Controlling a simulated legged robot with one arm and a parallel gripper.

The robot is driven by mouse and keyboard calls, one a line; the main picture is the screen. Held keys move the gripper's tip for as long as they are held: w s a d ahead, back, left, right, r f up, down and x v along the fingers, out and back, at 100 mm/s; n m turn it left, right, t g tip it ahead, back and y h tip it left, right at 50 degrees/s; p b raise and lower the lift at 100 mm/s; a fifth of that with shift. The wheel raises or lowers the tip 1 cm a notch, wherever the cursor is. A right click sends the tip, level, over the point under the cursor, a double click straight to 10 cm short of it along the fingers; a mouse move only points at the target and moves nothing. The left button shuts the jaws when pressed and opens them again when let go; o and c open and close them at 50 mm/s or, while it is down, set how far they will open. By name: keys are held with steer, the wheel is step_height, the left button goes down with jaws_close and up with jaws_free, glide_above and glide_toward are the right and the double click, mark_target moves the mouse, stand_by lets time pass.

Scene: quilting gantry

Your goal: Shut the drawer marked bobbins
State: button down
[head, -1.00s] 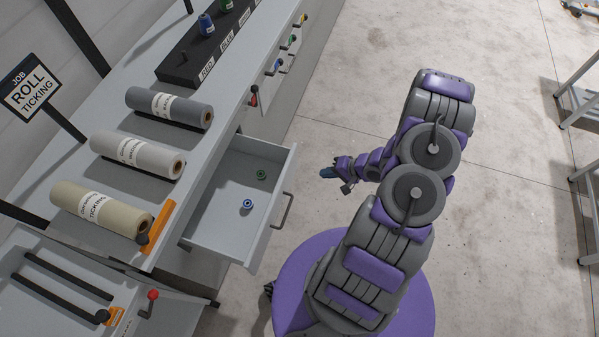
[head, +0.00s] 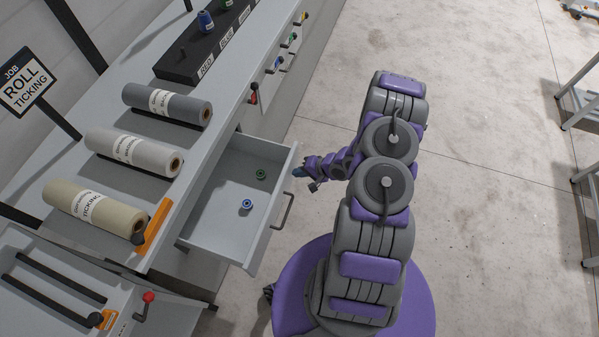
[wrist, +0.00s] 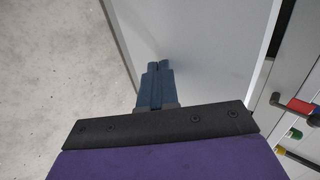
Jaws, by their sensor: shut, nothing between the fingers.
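The open drawer (head: 212,232) is pulled out from the grey bench and holds a blue bobbin (head: 247,204) and a green bobbin (head: 261,174). Its bar handle (head: 283,211) is on the front panel. No label on the drawer can be read from here. My gripper (head: 298,173) is shut and empty, close to the far end of the drawer front. In the wrist view my shut blue fingertips (wrist: 158,66) point at the pale drawer panel (wrist: 195,45); I cannot tell whether they touch it.
Several fabric rolls (head: 130,151) lie on the bench top, with a black rack of spools (head: 180,66) behind them.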

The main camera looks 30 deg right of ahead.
steer(key=shift+w, duration=0.1)
stand_by(0.3)
steer(key=w+a+p, duration=0.5)
steer(key=w+a, duration=1.1)
steer(key=shift+w+a, duration=0.15)
steer(key=shift+w+a+r, duration=0.1)
steer(key=shift+w+r, duration=0.05)
steer(key=shift+a, duration=0.1)
